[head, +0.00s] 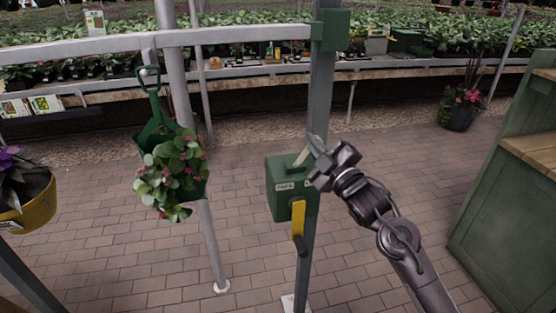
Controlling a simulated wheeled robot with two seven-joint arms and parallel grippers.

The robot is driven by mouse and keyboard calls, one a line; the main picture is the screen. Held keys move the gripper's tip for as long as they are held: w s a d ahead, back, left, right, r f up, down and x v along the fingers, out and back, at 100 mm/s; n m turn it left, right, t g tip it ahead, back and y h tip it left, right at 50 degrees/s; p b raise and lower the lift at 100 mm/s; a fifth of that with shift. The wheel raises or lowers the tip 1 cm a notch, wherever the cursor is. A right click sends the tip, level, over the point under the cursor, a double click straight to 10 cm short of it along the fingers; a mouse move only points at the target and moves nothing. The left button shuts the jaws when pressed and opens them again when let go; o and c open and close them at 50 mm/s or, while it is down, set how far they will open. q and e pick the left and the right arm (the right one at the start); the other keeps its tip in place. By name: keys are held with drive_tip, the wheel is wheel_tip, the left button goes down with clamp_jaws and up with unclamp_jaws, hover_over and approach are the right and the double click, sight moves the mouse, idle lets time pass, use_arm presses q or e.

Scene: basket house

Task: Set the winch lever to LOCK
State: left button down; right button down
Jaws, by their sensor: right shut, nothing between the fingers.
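The green winch box (284,190) is fixed to a grey post near the middle of the view. A short pale lever (301,157) sticks up from its top and leans to the right. A small white label is on the left of the box front, its word too small to read surely; a second label at the right is partly covered by my gripper. A yellow crank arm (298,218) with a dark grip hangs below. My right gripper (314,144) is shut and empty, its fingertips close beside the lever's upper end; I cannot tell if they touch. My left gripper is out of view.
A hanging basket (177,170) with pink flowers hangs left of the winch, and a yellow pot (28,206) is at the far left. A green wooden stand (505,190) is at the right. A grey rail (230,34) crosses behind. The brick floor between is clear.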

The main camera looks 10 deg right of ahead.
drive_tip(key=shift+d+f, duration=0.25)
drive_tip(key=shift+d, duration=0.3)
idle(0.4)
